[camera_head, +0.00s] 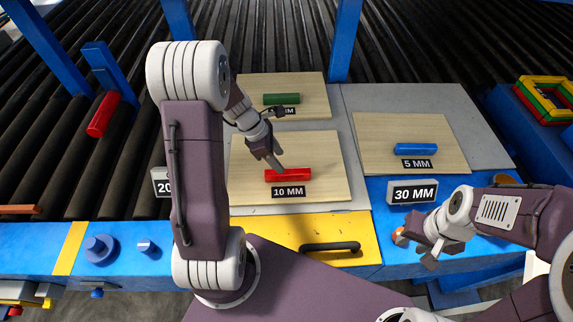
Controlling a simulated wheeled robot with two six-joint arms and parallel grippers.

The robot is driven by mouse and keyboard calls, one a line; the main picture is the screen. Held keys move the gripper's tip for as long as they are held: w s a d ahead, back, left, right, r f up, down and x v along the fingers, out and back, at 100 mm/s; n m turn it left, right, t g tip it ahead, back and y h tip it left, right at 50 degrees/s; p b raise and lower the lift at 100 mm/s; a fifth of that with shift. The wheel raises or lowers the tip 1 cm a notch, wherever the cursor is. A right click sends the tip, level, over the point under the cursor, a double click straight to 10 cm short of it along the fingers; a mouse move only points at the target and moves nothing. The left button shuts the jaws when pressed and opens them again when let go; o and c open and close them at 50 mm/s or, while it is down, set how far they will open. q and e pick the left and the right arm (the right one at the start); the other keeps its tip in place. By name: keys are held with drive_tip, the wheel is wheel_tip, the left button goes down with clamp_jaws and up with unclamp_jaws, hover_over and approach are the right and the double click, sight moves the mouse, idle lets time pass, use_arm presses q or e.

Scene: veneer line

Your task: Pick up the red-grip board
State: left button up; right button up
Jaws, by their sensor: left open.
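The red-grip board (326,160) is a pale wooden panel labelled 10 MM, lying flat on a grey sheet in the middle. Its red grip (288,175) stands near its front edge. My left gripper (276,140) is open over this board, with one finger close to the red grip; I cannot tell whether they touch. My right gripper (416,248) is off to the right, low by the blue front ledge, its fingers apart and nothing visible between them.
A green-grip board (310,89) lies behind and a blue-grip 5 MM board (440,133) to the right. A 30 MM sign (412,192) stands on the blue ledge. A stack of coloured frames (545,97) sits far right. Roller conveyors (60,135) run left and behind.

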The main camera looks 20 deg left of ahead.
sight(287, 172)
use_arm(q)
drive_tip(key=x, duration=0.2)
drive_tip(key=shift+s+d+f, duration=0.1)
drive_tip(key=shift+d+f, duration=0.1)
drive_tip(key=shift+f, duration=0.3)
drive_tip(key=x, duration=0.1)
drive_tip(key=b+x, duration=0.1)
drive_tip(key=x, duration=0.2)
drive_tip(key=shift+s+d+f, duration=0.15)
drive_tip(key=shift+s+d, duration=0.05)
drive_tip(key=shift+w+d+f, duration=0.1)
drive_tip(key=shift+d+f, duration=0.05)
drive_tip(key=shift+f, duration=0.15)
clamp_jaws()
drive_tip(key=shift+r, duration=0.1)
idle(0.4)
